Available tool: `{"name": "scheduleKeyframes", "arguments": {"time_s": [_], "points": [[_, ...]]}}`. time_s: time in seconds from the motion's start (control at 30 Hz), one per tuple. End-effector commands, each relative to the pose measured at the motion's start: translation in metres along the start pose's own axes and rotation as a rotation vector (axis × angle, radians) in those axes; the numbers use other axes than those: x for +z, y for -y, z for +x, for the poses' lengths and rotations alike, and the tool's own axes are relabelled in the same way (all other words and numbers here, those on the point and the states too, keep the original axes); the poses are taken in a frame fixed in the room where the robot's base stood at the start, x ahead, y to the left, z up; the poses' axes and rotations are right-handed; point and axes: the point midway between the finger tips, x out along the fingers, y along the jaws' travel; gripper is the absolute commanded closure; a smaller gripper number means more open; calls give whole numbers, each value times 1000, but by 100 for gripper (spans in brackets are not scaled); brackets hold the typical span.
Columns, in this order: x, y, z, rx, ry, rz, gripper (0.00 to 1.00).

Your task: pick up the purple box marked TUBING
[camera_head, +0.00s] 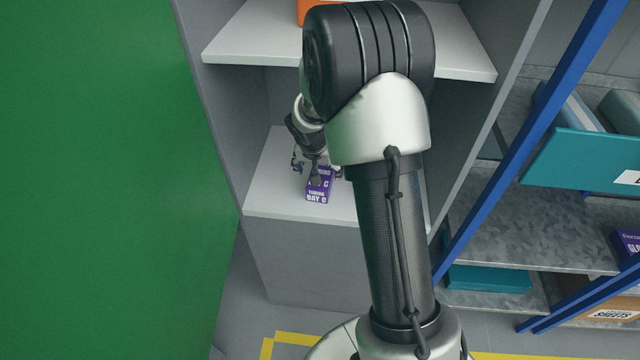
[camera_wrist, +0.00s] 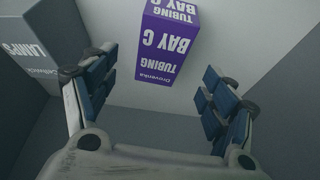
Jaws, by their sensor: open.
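The purple box marked TUBING (camera_head: 318,194) stands on the lower white shelf (camera_head: 275,190) of the grey cabinet, with BAY C printed on it. In the wrist view the purple box (camera_wrist: 167,42) appears upside down, beyond the fingertips and between their lines. My gripper (camera_wrist: 158,85) is open and empty, its two blue-padded fingers spread wide. In the head view my gripper (camera_head: 308,172) is at the box's upper left, partly hidden by my arm. My arm also hides the right part of the shelf.
A grey box (camera_wrist: 42,50) with upside-down lettering is close to the left finger in the wrist view. An upper shelf (camera_head: 250,45) with an orange item (camera_head: 305,12) is above. Cabinet walls flank the shelf. A blue-framed rack (camera_head: 540,140) stands at right, a green wall (camera_head: 90,180) at left.

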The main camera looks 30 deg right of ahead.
Motion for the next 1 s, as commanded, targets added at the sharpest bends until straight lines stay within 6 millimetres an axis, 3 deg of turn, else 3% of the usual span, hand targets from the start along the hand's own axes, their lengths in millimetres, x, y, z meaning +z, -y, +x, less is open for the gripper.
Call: {"name": "scheduleKeyframes", "arguments": {"time_s": [0.1,0.43,0.7,1.0], "points": [[1,0,22,1,1,-1,22],[2,0,42,0,0,-1,22],[5,1,81,1,1,-1,22],[3,1,83,0,-1,-1,22]]}}
